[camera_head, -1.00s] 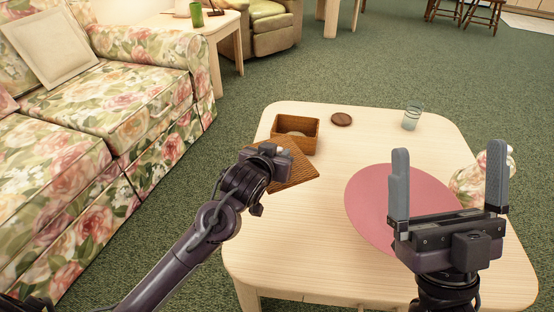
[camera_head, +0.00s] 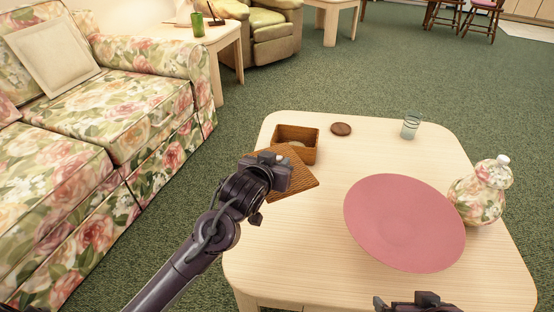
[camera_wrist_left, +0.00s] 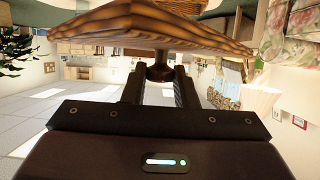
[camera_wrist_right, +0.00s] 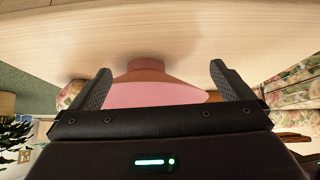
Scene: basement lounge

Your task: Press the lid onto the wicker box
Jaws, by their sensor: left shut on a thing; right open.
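The open wicker box (camera_head: 309,150) stands at the far left of the table, and its inside shows in part. The square wicker lid (camera_head: 301,187) is held in front of the box, tilted, and hides part of its front. My left gripper (camera_head: 277,165) is over the lid. In the left wrist view the jaws (camera_wrist_left: 160,82) are shut on the dark knob (camera_wrist_left: 160,72) under the lid (camera_wrist_left: 160,28). My right gripper (camera_wrist_right: 155,85) is open and empty in the right wrist view, with the pink dish beyond its fingers. In the head view only part of it shows at the bottom edge.
The pale table (camera_head: 330,240) also bears a large pink dish (camera_head: 400,222), a floral jar (camera_head: 483,195), a glass (camera_head: 411,127) and a brown coaster (camera_head: 341,129). The coaster is close to the right of the box. A floral sofa (camera_head: 110,120) stands at the left.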

